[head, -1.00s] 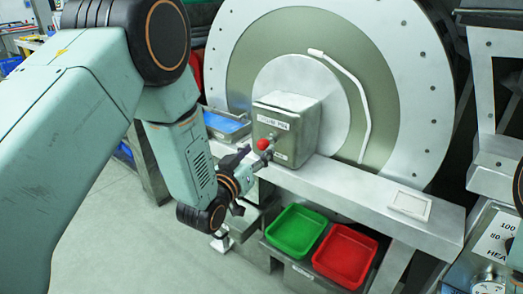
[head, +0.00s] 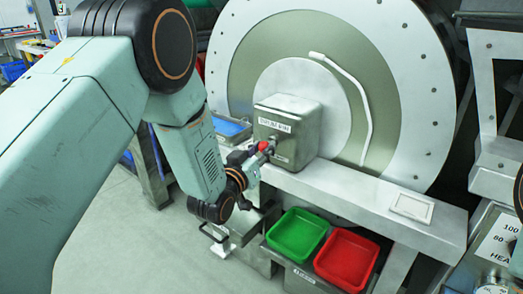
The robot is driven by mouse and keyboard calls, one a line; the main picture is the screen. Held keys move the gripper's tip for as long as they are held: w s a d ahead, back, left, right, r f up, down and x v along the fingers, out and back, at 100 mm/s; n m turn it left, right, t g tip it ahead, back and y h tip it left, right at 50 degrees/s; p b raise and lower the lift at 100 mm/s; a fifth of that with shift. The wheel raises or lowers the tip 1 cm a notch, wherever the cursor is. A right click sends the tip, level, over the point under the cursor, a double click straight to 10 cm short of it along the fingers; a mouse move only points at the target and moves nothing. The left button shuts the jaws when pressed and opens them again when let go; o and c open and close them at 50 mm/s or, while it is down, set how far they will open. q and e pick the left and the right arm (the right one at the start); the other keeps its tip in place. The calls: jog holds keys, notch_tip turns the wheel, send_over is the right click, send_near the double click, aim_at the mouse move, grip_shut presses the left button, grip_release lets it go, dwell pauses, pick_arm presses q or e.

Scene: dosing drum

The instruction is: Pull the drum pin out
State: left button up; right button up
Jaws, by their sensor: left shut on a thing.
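The drum pin (head: 264,147) shows as a red part in front of the grey box labelled "DRUM PIN" (head: 287,125), at the middle of the drum. My left gripper (head: 254,162) is at the box's front left and is shut on the pin. Its fingers and wrist partly hide the pin, so I cannot tell how far the pin sits in the box. My right gripper is not in view.
The big round drum (head: 240,60) stands behind the box, with a white curved handle (head: 358,95). A metal ledge (head: 365,195) runs below. A green tray (head: 297,234) and a red tray (head: 346,256) sit under it. Open floor lies at lower left.

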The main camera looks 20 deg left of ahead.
aim_at(259, 149)
pick_arm(q)
grip_shut()
jog(key=s, duration=0.1)
jog(key=s+a+p, duration=0.1)
jog(key=s, duration=0.1)
jog(key=shift+s+a+p, duration=0.2)
jog(key=shift+s+p, duration=0.1)
jog(key=shift+d+f, duration=0.1)
jog(key=shift+f, duration=0.05)
jog(key=shift+o, duration=2.1)
grip_release()
jog(key=o, duration=0.4)
jog(key=shift+s, duration=0.1)
